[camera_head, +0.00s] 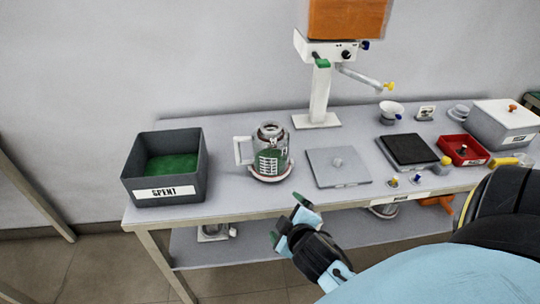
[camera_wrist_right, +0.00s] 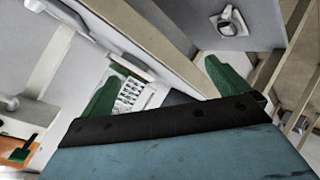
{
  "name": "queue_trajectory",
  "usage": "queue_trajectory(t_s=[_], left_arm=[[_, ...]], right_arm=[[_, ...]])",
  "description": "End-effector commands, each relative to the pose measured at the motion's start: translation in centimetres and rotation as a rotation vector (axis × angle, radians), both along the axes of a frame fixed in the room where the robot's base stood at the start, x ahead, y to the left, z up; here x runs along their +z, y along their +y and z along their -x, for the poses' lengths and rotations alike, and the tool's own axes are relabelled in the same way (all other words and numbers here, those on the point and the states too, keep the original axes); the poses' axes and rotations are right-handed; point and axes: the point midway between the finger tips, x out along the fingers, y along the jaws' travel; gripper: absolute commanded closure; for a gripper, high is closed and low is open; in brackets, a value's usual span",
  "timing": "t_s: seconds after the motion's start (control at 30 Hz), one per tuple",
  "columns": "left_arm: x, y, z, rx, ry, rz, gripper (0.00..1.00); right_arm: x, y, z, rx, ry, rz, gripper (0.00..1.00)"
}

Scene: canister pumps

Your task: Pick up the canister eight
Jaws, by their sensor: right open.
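A clear, handled canister (camera_head: 269,152) with a green body and a white grid label stands upright on a round base on the table. I cannot read a number eight on it. Its white grid label (camera_wrist_right: 132,92) shows in the right wrist view, partly hidden behind one finger. My right gripper (camera_head: 288,218) is open and empty in front of the table's front edge, apart from the canister. Its two green fingers are spread in the right wrist view (camera_wrist_right: 165,82). My left gripper is not in view.
A dark bin marked SPENT (camera_head: 165,190) stands left of the canister. A grey plate (camera_head: 325,175) lies right of it, and a white stand (camera_head: 318,95) rises behind. A black scale-like pad (camera_head: 408,151) and red tray (camera_head: 462,150) stand further right. A lower shelf (camera_head: 195,252) holds small items.

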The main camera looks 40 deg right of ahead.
Motion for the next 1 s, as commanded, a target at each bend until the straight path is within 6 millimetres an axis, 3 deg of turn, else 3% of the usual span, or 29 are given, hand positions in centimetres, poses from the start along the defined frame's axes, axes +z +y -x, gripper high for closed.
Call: queue_trajectory(t_s=[0.03, 0.1, 0.3, 0.6, 0.77, 1.0], left_arm=[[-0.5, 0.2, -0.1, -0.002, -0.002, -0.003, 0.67], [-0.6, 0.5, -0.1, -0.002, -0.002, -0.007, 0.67], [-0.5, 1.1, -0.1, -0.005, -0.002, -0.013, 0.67], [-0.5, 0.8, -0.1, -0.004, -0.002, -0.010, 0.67], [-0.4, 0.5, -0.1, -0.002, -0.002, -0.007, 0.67], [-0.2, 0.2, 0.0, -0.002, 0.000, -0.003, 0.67]], right_arm=[[2.0, -0.9, -0.7, 0.008, -0.059, 0.070, 0.00], [4.1, -1.8, -1.5, 0.036, -0.121, 0.176, 0.00], [6.0, -2.5, -3.6, 0.152, -0.219, 0.413, 0.00], [6.6, -1.2, -5.8, 0.377, -0.307, 0.736, 0.00], [6.5, -0.8, -6.9, 0.426, -0.321, 0.792, 0.00], [6.6, -1.5, -11.2, 0.427, -0.323, 0.793, 0.00]])
